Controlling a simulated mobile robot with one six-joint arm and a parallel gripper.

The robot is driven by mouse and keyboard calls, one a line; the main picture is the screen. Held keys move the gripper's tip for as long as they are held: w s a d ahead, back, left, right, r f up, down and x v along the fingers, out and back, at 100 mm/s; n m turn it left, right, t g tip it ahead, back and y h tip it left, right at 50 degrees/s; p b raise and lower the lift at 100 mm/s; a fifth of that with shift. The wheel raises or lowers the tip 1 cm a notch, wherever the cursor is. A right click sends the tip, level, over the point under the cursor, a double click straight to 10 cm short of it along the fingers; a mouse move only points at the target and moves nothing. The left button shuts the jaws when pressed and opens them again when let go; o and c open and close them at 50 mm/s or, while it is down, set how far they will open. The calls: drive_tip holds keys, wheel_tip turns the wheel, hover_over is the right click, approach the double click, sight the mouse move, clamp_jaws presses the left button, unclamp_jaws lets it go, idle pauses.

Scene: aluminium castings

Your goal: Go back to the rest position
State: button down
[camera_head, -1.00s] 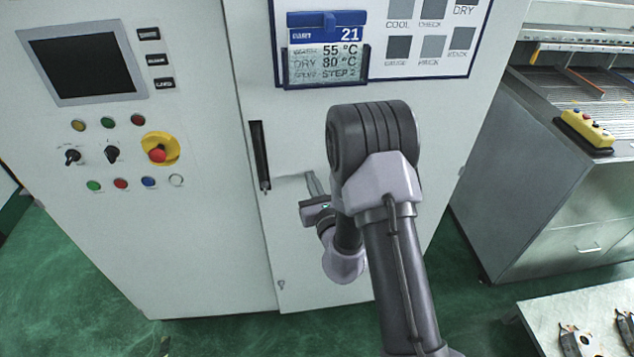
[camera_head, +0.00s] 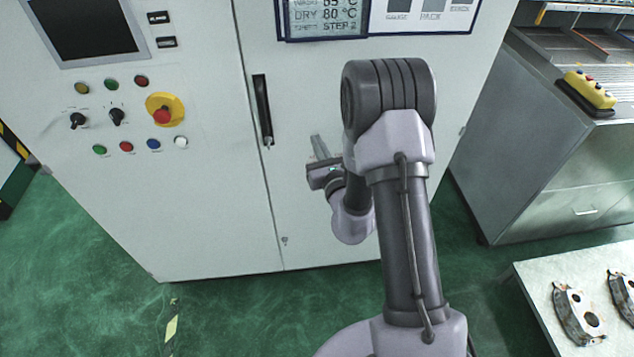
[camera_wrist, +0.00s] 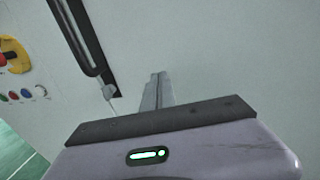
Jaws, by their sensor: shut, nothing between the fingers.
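My gripper (camera_head: 318,146) is in front of the white control cabinet (camera_head: 200,225), to the right of its black door handle (camera_head: 262,110). In the wrist view my gripper (camera_wrist: 158,78) has its two fingers together, with nothing held between them. The fingers point at the cabinet door, and I cannot tell how large the gap to it is. The black handle (camera_wrist: 75,38) is up and to the left of the fingers there. My forearm and elbow hide part of the cabinet door in the head view.
The cabinet carries a screen (camera_head: 84,28), buttons and a red emergency stop (camera_head: 163,112). A grey machine (camera_head: 530,150) with a yellow button box (camera_head: 588,92) stands at right. A table (camera_head: 535,283) with metal castings (camera_head: 578,314) is at lower right. Green floor is clear at lower left.

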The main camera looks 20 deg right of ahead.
drive_tip(key=s+a+p, duration=0.1)
drive_tip(key=s+a, duration=0.2)
drive_tip(key=s, duration=0.7)
drive_tip(key=a+r+n+g+y+b, duration=0.25)
drive_tip(key=a+r+n+y, duration=0.6)
drive_tip(key=a+y, duration=0.45)
drive_tip(key=s+a+r+n+g+y+b, duration=0.4)
drive_tip(key=s+a+n+g+y, duration=0.1)
drive_tip(key=s+a+n+g, duration=0.8)
drive_tip(key=s+d+f+n+g+h+b, duration=0.1)
drive_tip(key=s+d+f+n+h+b, duration=0.2)
drive_tip(key=s, duration=0.4)
drive_tip(key=s+d+f+n+g+h, duration=0.2)
drive_tip(key=s+f+n+h, duration=0.2)
drive_tip(key=s+f+h, duration=0.15)
drive_tip(key=w+d+n+t+h+b, duration=0.2)
drive_tip(key=d+t+h, duration=0.4)
drive_tip(key=d, duration=0.7)
drive_tip(key=shift+w+r+n+h+b, duration=0.15)
drive_tip(key=shift+r+n+h+b, duration=0.15)
drive_tip(key=shift+n+h, duration=0.3)
